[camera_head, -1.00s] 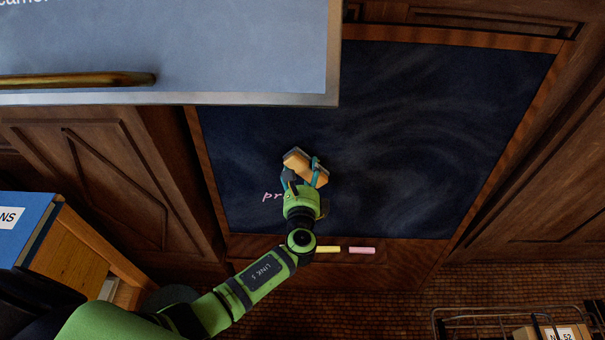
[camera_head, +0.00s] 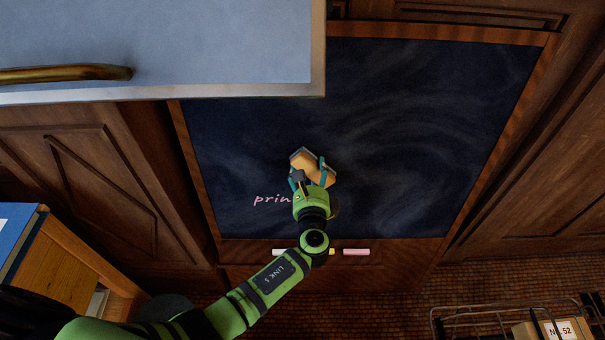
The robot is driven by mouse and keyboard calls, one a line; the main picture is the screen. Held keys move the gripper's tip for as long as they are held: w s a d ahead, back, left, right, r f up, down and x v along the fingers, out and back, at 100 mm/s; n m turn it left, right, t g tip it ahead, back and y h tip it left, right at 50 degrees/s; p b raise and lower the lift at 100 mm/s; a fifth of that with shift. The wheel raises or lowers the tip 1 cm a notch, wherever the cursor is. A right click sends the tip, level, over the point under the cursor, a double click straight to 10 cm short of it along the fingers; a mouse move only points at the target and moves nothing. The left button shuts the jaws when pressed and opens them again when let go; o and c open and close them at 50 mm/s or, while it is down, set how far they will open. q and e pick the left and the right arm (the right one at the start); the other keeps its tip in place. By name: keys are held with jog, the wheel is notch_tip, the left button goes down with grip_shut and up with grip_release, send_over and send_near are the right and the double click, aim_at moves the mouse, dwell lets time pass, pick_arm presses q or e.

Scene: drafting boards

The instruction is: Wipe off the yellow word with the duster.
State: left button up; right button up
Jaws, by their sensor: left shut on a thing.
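My left gripper (camera_head: 312,172) is shut on the duster (camera_head: 309,161), an orange-tan block with a grey felt side. It holds the duster at the chalkboard (camera_head: 420,130), left of the board's middle; I cannot tell whether the felt touches the surface. A pink chalk word starting "prin" (camera_head: 271,200) shows on the lower left of the board, its right end hidden behind my gripper. No yellow word shows; the upper left of the board is hidden by a pale panel. My right gripper is not in view.
White chalk (camera_head: 279,252), yellow chalk (camera_head: 331,252), partly behind my arm, and pink chalk (camera_head: 356,252) lie on the ledge below the board. A pale panel (camera_head: 200,45) with a brass handle covers the upper left. A wire basket (camera_head: 500,320) stands lower right. The board's right side is clear.

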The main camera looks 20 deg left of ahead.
pick_arm(q)
jog(key=shift+a, duration=0.15)
jog(key=shift+s+a+r+p, duration=0.15)
jog(key=shift+a+p, duration=0.2)
jog(key=shift+a, duration=0.55)
jog(key=shift+s+a, duration=0.2)
jog(key=shift+a, duration=0.9)
jog(key=shift+p+v, duration=1.1)
jog(key=shift+v, duration=1.9)
